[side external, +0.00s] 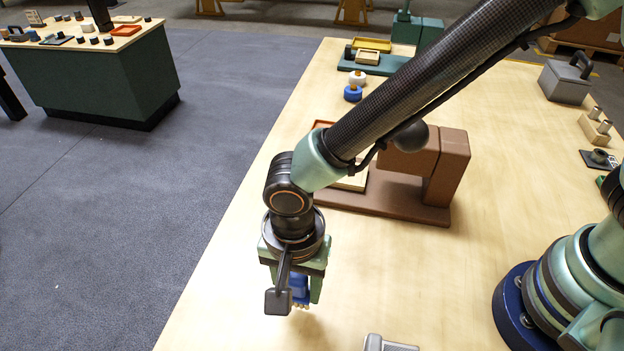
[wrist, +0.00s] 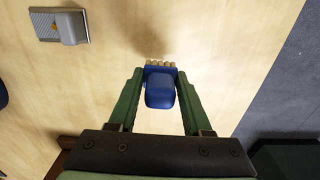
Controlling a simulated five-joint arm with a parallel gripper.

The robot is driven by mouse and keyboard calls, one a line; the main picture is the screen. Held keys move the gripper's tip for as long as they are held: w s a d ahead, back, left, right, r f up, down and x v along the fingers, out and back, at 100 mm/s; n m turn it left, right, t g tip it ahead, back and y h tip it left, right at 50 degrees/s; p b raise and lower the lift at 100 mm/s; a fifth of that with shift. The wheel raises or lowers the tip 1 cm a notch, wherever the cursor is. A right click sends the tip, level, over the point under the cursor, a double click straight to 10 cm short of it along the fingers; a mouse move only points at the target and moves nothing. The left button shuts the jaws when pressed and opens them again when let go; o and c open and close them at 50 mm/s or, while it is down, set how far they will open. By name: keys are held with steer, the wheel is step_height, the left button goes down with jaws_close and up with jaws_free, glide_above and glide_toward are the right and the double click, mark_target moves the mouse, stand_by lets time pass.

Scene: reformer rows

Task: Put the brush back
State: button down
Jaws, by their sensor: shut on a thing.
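The brush (wrist: 160,88) has a blue body and pale bristles that show at its far edge in the wrist view. My gripper (wrist: 160,82) is shut on it, with one green finger on each side. In the side external view the blue brush (side external: 299,288) shows partly behind my gripper (side external: 296,290), near the table's left edge. It looks held a little above the wooden table (side external: 240,318), with a shadow nearby. A small grey holder (wrist: 60,26) lies on the table at the upper left of the wrist view, and its top shows at the bottom of the side external view (side external: 388,344).
A brown reformer-like machine (side external: 425,170) stands behind my gripper, partly hidden by my arm. Blue and white round pieces (side external: 354,88) and a green machine (side external: 375,65) stand further back. A grey toolbox (side external: 566,80) is at the right.

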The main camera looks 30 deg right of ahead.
mark_target(299, 298)
steer(key=shift+f, duration=1.85)
steer(key=shift+f, duration=0.1)
steer(key=shift+c, duration=1.7)
jaws_free()
step_height(299, 298, up, 12)
steer(key=shift+r, duration=0.15)
